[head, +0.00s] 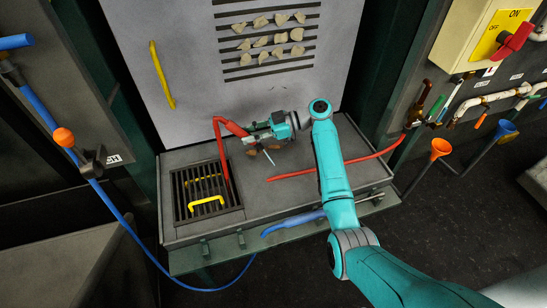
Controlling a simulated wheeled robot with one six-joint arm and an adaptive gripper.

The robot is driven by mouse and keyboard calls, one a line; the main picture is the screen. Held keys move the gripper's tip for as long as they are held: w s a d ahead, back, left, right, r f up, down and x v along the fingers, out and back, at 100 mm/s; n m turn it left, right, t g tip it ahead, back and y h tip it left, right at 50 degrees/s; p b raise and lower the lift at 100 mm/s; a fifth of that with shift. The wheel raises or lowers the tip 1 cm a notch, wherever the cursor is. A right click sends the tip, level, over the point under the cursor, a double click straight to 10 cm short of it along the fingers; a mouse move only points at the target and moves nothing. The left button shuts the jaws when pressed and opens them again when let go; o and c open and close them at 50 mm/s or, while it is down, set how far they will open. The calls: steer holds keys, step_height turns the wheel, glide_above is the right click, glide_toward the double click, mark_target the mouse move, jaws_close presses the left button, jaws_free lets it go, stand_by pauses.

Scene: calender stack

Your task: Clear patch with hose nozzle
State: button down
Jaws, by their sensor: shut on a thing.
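My gripper (264,138) is above the grey ledge, in front of the pale upright panel. It is shut on the end of a red hose (220,150), probably at its nozzle, which the fingers largely hide. The hose arches left from the gripper and drops towards the grate. Another red hose length (292,174) lies on the ledge and passes behind my arm to the right. Pale chips (267,40) sit in rows over the dark slots of the upright panel (190,50), above my gripper. Small brown shapes lie just below the gripper, partly hidden.
A dark drain grate (208,190) with a yellow handle (207,203) is set in the ledge. A yellow bar (161,75) is on the panel. A blue hose (112,208) hangs at left. A switch box (482,38) and orange funnel (440,148) are at right.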

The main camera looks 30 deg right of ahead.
steer(key=s+d, duration=0.1)
steer(key=d, duration=0.5)
stand_by(1.1)
steer(key=shift+s, duration=0.1)
steer(key=w+d, duration=0.1)
steer(key=w, duration=0.6)
steer(key=shift+d, duration=0.15)
stand_by(0.5)
stand_by(0.3)
steer(key=w+a, duration=0.3)
steer(key=a, duration=1.3)
steer(key=shift+w+a, duration=0.15)
steer(key=shift+a, duration=0.15)
stand_by(2.6)
